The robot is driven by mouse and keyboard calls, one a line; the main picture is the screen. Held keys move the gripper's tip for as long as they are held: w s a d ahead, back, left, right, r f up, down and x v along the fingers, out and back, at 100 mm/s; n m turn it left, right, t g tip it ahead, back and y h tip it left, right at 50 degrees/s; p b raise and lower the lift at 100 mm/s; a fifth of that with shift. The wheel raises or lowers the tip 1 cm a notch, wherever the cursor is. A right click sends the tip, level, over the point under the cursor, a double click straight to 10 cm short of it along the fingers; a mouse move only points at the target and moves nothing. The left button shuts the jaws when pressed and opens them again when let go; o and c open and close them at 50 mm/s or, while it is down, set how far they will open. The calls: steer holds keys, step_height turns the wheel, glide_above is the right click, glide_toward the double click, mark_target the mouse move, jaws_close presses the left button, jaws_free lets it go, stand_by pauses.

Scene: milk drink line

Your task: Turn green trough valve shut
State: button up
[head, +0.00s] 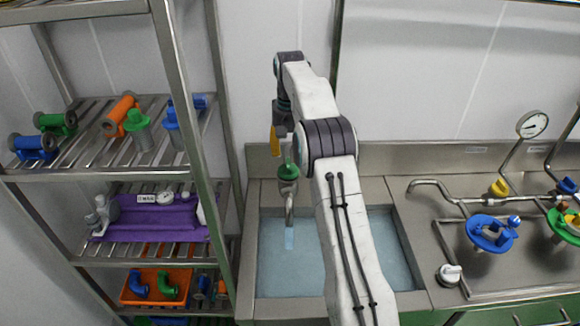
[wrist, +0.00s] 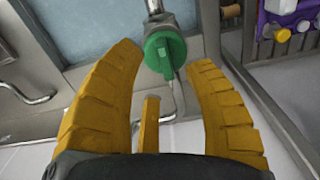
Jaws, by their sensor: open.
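The green trough valve (head: 288,173) sits on top of a metal tap above the water trough (head: 247,250). A pale blue stream (head: 289,238) shows below the tap's spout. In the wrist view the green valve (wrist: 164,50) is a round knob with a ridge across it, between and just beyond my fingertips. My gripper (wrist: 163,62) is open and empty, with one yellow finger on each side of the valve and clear gaps. In the head view my gripper (head: 277,138) hangs just above the valve, partly hidden by my arm.
A metal rack (head: 190,170) stands close on the left, holding coloured fittings and a purple tray (head: 150,222). A metal counter on the right carries pipes, a blue valve wheel (head: 490,232) and a gauge (head: 532,124). The wall is close behind the trough.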

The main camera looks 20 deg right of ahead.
mark_target(288, 168)
steer(key=shift+f, duration=2.3)
steer(key=shift+c, duration=0.2)
jaws_close()
